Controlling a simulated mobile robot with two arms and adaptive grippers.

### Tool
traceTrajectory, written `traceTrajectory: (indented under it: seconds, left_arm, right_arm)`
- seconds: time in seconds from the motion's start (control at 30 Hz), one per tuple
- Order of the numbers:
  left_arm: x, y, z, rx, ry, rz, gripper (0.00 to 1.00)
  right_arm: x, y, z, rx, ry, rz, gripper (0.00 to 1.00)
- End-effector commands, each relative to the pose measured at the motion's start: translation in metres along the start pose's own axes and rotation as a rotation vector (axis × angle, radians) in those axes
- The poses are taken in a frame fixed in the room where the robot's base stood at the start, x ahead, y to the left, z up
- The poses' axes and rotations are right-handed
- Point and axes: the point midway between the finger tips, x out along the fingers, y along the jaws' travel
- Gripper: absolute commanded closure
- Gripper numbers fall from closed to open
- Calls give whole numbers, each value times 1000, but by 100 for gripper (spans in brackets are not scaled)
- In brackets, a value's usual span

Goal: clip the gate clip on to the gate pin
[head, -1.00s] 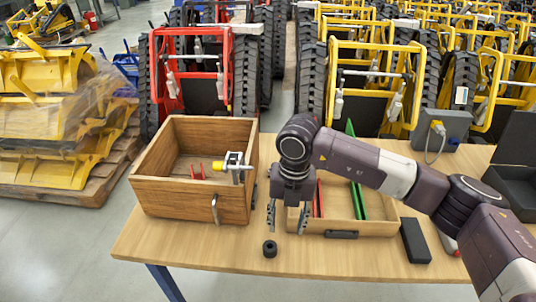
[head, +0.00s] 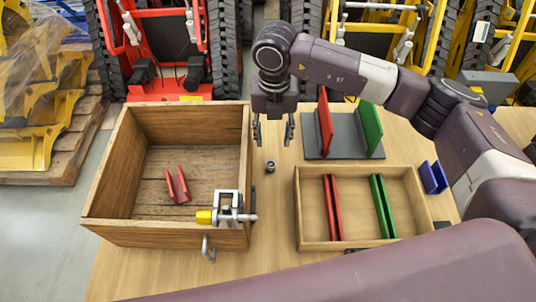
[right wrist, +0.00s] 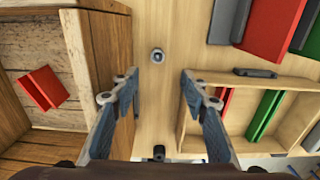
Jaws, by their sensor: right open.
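My right gripper (head: 273,133) is open and empty, pointing down over the table beside the crate's right wall. Its two fingers (right wrist: 158,85) stand apart in the right wrist view. A small dark round fitting (head: 270,166) stands on the table near it and shows in the right wrist view (right wrist: 157,55), beyond the fingertips. A metal clamp with a yellow handle (head: 228,212) sits at the crate's front right corner. A red U-shaped piece (head: 177,186) lies inside the crate. I cannot tell which part is the gate clip or gate pin. My left gripper is not visible.
The wooden crate (head: 95,180) stands left. A shallow tray (head: 360,172) on the right holds red and green channels. Behind it, a grey plate (head: 345,135) bears red and green uprights. A blue piece (head: 433,177) is right of the tray. My arm covers the front edge.

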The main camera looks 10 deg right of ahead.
Motion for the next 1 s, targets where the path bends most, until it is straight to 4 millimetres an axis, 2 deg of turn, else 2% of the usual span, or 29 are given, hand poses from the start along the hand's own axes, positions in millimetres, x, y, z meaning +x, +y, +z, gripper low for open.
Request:
traceTrajectory:
  seconds: [0.3, 0.57, 0.7, 0.8, 1.0]
  left_arm:
    - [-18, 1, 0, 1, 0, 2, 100]
    - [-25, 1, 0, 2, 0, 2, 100]
    - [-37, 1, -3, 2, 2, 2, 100]
    - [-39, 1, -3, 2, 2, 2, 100]
    - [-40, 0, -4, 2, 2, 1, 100]
  right_arm:
    - [50, 0, -2, 0, 5, -1, 59]
    - [71, 2, -1, 0, 4, -1, 59]
    - [91, 6, -2, -1, 6, -3, 59]
    - [106, 6, -1, 1, 4, -1, 59]
    - [117, 6, 0, -2, 1, 0, 59]
